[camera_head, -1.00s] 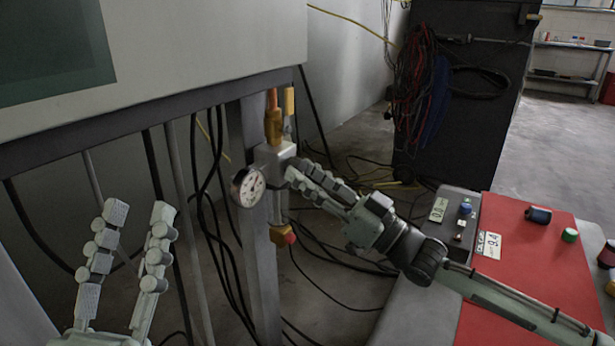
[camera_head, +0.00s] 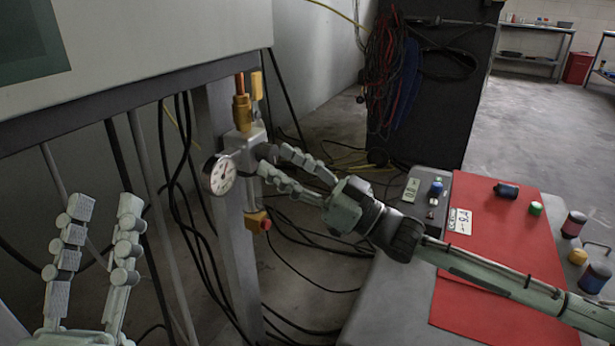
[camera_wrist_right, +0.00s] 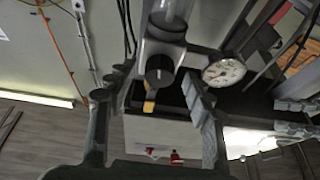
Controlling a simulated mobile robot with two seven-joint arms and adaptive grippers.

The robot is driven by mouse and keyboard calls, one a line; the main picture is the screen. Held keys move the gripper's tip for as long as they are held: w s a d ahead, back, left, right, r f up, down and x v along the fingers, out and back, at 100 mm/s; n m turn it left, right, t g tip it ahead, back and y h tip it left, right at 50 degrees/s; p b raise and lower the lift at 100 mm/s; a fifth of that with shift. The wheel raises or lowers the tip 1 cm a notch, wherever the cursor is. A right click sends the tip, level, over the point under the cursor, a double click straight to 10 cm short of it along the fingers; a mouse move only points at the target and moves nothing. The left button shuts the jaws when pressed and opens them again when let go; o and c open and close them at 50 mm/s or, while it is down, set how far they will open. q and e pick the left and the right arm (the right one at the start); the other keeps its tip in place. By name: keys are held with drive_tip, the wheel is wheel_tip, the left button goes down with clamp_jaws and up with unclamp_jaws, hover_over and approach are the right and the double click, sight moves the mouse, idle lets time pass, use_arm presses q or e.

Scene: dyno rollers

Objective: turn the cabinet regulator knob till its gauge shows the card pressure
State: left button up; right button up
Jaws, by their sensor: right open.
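The silver regulator (camera_head: 245,143) is mounted on the cabinet's grey post, with brass fittings above and below. Its white round gauge (camera_head: 219,175) sticks out to the left; I cannot read its value. The gauge also shows in the right wrist view (camera_wrist_right: 223,71). The dark knob (camera_wrist_right: 160,68) faces the wrist camera between the fingers of my right gripper (camera_wrist_right: 158,82). In the head view, the open right gripper (camera_head: 276,161) reaches the knob from the right; contact is unclear. The white card (camera_head: 459,221) lies on the red mat, its number unclear. My left gripper (camera_head: 105,207) is open and empty.
The cabinet (camera_head: 150,50) overhangs at upper left. Black cables hang behind the post. A grey bench with a red mat (camera_head: 500,260) stands at right, holding a small display (camera_head: 411,190), spools and jars. A dark rack (camera_head: 430,90) with coiled cables stands behind.

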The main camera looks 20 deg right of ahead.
drive_tip(key=v, duration=1.1)
drive_tip(key=shift+s, duration=0.1)
